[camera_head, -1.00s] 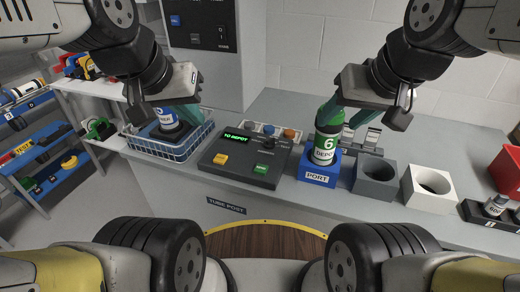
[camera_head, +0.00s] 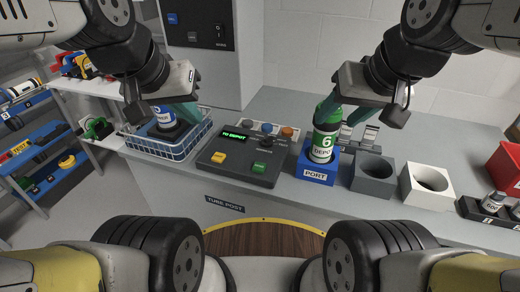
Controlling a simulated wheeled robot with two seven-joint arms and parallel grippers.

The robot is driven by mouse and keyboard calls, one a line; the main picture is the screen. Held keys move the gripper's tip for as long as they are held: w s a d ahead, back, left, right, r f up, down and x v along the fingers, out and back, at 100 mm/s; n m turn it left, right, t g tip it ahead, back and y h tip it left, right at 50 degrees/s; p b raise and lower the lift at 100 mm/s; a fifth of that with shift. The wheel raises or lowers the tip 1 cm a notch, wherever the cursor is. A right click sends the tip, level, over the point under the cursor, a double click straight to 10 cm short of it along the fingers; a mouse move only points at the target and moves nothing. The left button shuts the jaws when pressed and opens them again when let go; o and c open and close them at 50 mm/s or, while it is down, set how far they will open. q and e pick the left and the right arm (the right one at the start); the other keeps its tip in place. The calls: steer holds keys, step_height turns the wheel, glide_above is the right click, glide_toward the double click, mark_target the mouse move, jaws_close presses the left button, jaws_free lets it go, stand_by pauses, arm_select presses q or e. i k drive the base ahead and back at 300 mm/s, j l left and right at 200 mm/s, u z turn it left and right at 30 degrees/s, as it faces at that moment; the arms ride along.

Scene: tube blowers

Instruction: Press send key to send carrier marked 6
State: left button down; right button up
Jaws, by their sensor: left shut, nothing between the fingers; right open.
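The carrier marked 6 (camera_head: 322,146), green and white with a DEPOT label, stands upright in the blue PORT block (camera_head: 317,174). My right gripper (camera_head: 345,112) is open with its fingers around or close beside the carrier's top; I cannot tell if they touch it. A dark control console (camera_head: 232,172) has a lit TO DEPOT display (camera_head: 237,136), a yellow key (camera_head: 218,157) and a green key (camera_head: 260,168); any lettering on the keys is too small to read. My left gripper (camera_head: 185,122) is shut and empty over the wire basket, left of the console.
A grey holder (camera_head: 371,174) and a white holder (camera_head: 425,186) stand right of the port. A rack with small cylinders (camera_head: 490,207) and a red bin (camera_head: 508,165) lie further right.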

mark_target(259, 167)
steer(key=k+j+z, duration=0.2)
steer(key=j+z, duration=0.2)
steer(key=k+j+z, duration=0.45)
steer(key=z, duration=0.3)
steer(key=k, duration=0.1)
